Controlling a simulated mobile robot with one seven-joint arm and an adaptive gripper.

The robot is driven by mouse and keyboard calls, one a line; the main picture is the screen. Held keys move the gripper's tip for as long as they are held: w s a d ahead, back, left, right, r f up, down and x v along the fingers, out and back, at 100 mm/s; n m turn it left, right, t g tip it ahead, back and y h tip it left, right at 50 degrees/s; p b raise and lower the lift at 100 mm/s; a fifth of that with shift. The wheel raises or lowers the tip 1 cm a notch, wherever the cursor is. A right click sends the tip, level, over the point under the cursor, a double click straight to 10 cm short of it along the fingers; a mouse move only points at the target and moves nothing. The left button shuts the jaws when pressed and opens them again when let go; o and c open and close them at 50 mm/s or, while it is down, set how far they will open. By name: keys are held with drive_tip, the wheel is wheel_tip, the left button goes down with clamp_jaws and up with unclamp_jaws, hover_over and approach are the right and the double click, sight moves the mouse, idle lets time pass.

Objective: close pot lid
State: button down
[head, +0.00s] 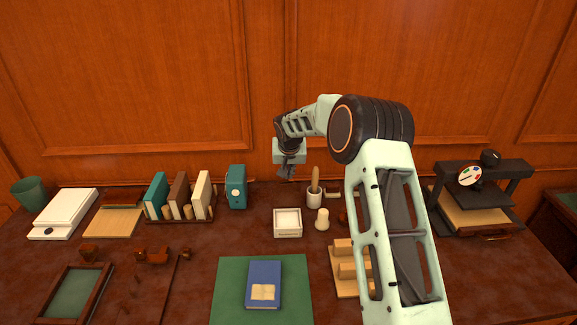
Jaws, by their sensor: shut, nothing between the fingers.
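My gripper (286,173) hangs pointing down above the back middle of the table and is shut, with nothing seen in it. It appears above and left of a small white pot (314,198), which has a brown handle-like piece (315,178) standing up in it. A small pale, rounded piece (322,220) stands in front of that pot. A shallow white square box (288,223) stands open at the top, left of the pale piece. I cannot tell which piece is the pot lid. My arm hides part of the table to the right.
A teal box (236,187) and a book rack (180,220) stand left of the gripper. A blue book (264,284) lies on a green mat (225,300) in front. A wooden stepped block (345,267) and a dark press-like stand (437,190) are at right. Wood panelling rises behind.

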drive_tip(key=shift+s+f, duration=0.1)
drive_tip(key=shift+s, duration=0.45)
drive_tip(key=shift+s+f+b, duration=0.1)
drive_tip(key=shift+b, duration=0.6)
drive_tip(key=shift+s+r+t, duration=0.2)
drive_tip(key=shift+t, duration=0.1)
drive_tip(key=shift+b, duration=0.35)
